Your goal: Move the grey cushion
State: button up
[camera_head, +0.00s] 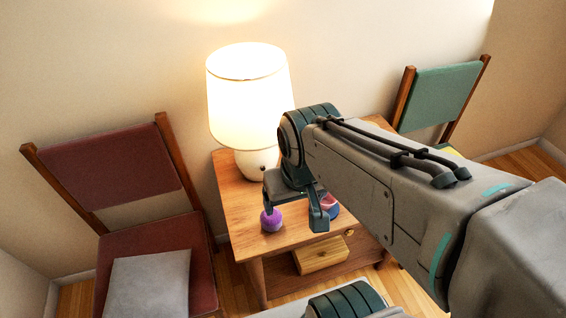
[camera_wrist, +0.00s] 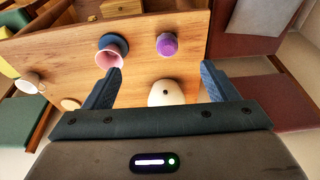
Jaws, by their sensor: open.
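The grey cushion (camera_head: 148,285) lies flat on the seat of the red chair (camera_head: 120,254) at the lower left of the head view, its near edge cut off by the frame. It also shows at the top right of the wrist view (camera_wrist: 264,14). My gripper (camera_head: 293,213) is open and empty above the wooden table, to the right of the cushion and well apart from it. In the wrist view its two fingers (camera_wrist: 160,72) are spread wide with the table top below.
The wooden table (camera_head: 236,191) carries a lit lamp (camera_head: 250,100), a purple object (camera_head: 270,220) and a pink and blue vessel (camera_wrist: 112,48). A mug (camera_wrist: 30,82) stands at its edge in the wrist view. A green chair (camera_head: 437,97) is at the right.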

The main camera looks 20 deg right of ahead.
aim_at(153, 285)
jog(key=u, duration=1.25)
jog(key=k, duration=0.45)
jog(key=u, duration=0.3)
jog(key=i, duration=0.5)
jog(key=u, duration=1.05)
jog(key=i, duration=0.3)
jog(key=z, duration=1.35)
